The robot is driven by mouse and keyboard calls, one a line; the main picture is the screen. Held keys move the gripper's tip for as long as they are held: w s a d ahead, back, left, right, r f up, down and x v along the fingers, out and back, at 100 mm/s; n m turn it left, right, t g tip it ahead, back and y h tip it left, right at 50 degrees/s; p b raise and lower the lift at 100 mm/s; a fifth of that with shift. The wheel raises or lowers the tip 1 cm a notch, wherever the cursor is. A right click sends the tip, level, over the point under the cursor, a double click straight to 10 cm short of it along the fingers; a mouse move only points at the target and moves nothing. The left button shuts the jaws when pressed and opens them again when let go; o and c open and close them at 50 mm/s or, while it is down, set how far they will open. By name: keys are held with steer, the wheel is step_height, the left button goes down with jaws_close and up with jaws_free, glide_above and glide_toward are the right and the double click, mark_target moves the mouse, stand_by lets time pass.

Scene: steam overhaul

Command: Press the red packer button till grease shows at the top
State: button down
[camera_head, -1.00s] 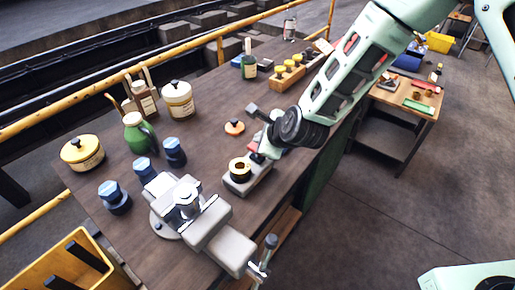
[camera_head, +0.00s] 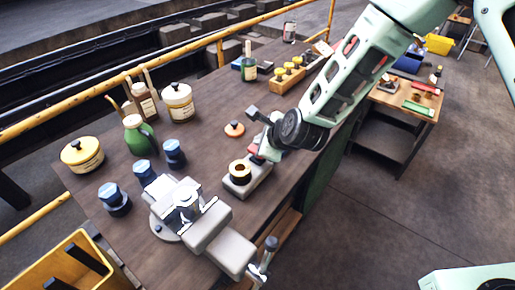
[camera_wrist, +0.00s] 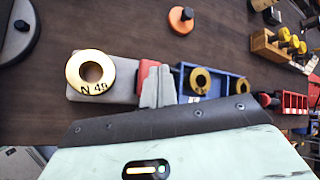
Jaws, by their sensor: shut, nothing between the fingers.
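The packer is a pale grey block on the bench (camera_head: 248,184), with a brass ring (camera_head: 240,171) on top. The red button (camera_wrist: 144,76) shows at the block's right end, partly hidden by my gripper. My gripper (camera_wrist: 159,86) is shut and empty, its tips right beside the red button; I cannot tell whether they touch it. In the head view my gripper (camera_head: 267,151) is just behind the packer.
A blue tray (camera_wrist: 215,83) with brass rings lies right of my gripper. An orange disc with a black knob (camera_head: 234,129) is behind the packer. A vise (camera_head: 190,210) stands in front. Blue-capped jars, a green jug (camera_head: 138,134) and tins stand at left.

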steer(key=shift+f, duration=0.15)
stand_by(0.7)
steer(key=shift+f+b, duration=0.3)
steer(key=shift+b, duration=0.25)
steer(key=shift+f+b, duration=0.9)
steer(key=shift+f, duration=0.15)
stand_by(0.8)
steer(key=shift+r, duration=0.1)
steer(key=shift+r+p, duration=0.95)
steer(key=shift+r, duration=0.4)
steer(key=shift+r+p, duration=1.65)
steer(key=shift+r, duration=0.85)
stand_by(0.6)
